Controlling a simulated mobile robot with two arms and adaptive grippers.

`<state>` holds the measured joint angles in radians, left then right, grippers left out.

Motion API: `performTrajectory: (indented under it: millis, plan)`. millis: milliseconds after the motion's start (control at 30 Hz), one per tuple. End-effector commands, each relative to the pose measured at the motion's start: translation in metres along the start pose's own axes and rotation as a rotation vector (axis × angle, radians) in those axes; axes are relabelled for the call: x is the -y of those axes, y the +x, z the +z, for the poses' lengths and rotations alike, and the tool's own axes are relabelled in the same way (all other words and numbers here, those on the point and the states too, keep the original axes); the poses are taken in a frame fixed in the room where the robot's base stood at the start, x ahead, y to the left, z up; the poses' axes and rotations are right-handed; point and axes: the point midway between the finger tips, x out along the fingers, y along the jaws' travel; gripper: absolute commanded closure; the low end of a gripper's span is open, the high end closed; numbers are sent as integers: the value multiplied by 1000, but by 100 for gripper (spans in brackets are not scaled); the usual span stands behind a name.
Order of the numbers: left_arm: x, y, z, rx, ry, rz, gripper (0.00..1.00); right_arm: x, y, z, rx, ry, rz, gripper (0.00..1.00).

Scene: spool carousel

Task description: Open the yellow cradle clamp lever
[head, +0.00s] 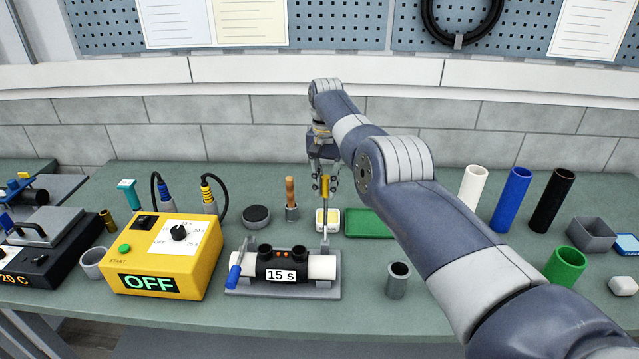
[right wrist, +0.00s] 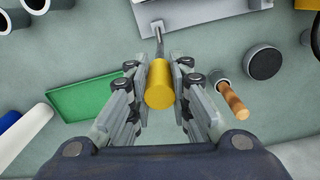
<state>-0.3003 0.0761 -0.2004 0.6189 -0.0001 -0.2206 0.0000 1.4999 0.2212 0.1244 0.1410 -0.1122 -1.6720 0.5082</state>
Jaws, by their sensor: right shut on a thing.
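The cradle (head: 333,291) is a grey plate on the bench holding a white pipe (head: 320,267) with a black "15 s" coupler (head: 283,263). The yellow clamp lever (head: 325,186) stands about upright on a metal rod at the cradle's right end. The blue lever (head: 233,277) is tilted at the left end. My right gripper (head: 325,184) is shut on the yellow lever's grip from above. In the right wrist view the yellow grip (right wrist: 160,84) sits between both fingers, its rod running to the cradle. My left gripper is out of view.
A yellow control box (head: 160,258) reading OFF stands left of the cradle. Behind are a black disc (head: 256,216), a wooden-handled tool (head: 290,192) and a green mat (head: 368,223). A grey cup (head: 398,281) stands close right. Coloured tubes (head: 511,200) stand farther right.

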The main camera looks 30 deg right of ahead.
Motion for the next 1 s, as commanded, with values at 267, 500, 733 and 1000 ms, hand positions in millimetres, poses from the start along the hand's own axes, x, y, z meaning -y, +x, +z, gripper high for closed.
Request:
performTrajectory:
  millis: [267, 500, 733, 1000]
  plan:
    - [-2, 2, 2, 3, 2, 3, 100, -6, -1, -4, -5, 11, 5, 100]
    - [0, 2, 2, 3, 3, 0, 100, -5, -1, -3, -4, 10, 6, 100]
    - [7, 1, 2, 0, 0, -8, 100, -5, 0, -3, -4, 10, 6, 62]
    - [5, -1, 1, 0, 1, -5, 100, -1, -1, -4, -18, 9, 3, 62]
